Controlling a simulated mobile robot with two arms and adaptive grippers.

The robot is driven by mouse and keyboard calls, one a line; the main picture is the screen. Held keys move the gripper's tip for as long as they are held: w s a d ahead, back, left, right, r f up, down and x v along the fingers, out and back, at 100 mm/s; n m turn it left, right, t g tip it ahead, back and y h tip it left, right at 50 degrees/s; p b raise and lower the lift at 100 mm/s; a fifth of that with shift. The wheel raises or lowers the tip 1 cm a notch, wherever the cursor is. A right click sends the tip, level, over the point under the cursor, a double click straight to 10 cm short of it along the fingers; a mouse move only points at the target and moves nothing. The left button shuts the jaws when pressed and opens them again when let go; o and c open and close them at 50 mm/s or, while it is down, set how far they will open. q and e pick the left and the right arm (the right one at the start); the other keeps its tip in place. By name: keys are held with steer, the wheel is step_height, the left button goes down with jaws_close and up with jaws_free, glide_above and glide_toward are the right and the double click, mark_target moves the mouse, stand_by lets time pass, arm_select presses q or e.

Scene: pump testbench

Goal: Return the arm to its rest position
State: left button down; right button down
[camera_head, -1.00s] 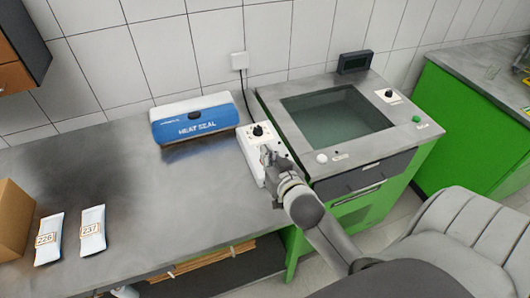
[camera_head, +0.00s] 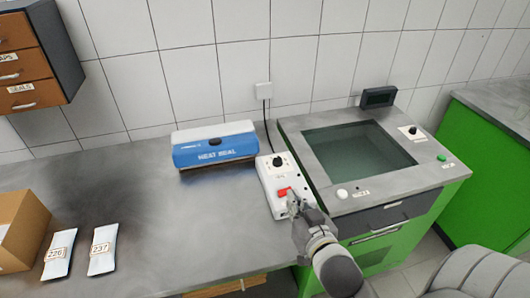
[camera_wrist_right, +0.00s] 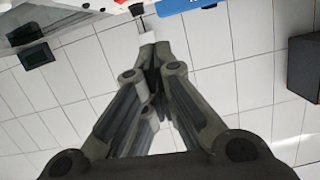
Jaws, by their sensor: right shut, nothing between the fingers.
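My right gripper (camera_head: 293,203) is at the front end of the white control box (camera_head: 274,190), beside its red switch (camera_head: 284,191). Whether it touches the box cannot be told. In the right wrist view the fingers (camera_wrist_right: 154,50) are closed together with nothing between them, in front of the tiled wall. The right arm comes in from the lower right of the head view. My left gripper is not in view.
A blue and white heat sealer (camera_head: 214,147) stands left of the box. The green test bench (camera_head: 375,165) with its dark basin is at the right. Two labelled pouches (camera_head: 103,249) and a cardboard box (camera_head: 20,232) lie at the left. The middle of the worktop (camera_head: 170,220) is clear.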

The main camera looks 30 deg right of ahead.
steer(key=s+a+f+g, duration=0.1)
steer(key=s+f, duration=0.1)
steer(key=s+a+f+n+g+y, duration=0.1)
steer(key=f+g, duration=0.1)
steer(key=f, duration=0.1)
steer(key=s+a+f+g, duration=0.1)
steer(key=s+f+g, duration=0.1)
steer(key=f, duration=0.1)
steer(key=shift+s+a+n, duration=0.2)
steer(key=shift+s+n, duration=0.15)
steer(key=shift+n, duration=0.05)
steer(key=s+a+f+n+g+y, duration=0.1)
steer(key=s+a+f+n+g, duration=0.15)
steer(key=s, duration=0.25)
steer(key=s+a+f+n+g+y, duration=0.1)
steer(key=s+a+f+g, duration=0.1)
steer(key=s+a+g, duration=0.3)
step_height(320, 180, down, 26)
steer(key=s+d, duration=0.2)
steer(key=s+d+f+g, duration=0.1)
steer(key=s+d+f, duration=0.2)
steer(key=s+f, duration=1.4)
steer(key=shift+f+n, duration=0.1)
steer(key=shift+n, duration=0.15)
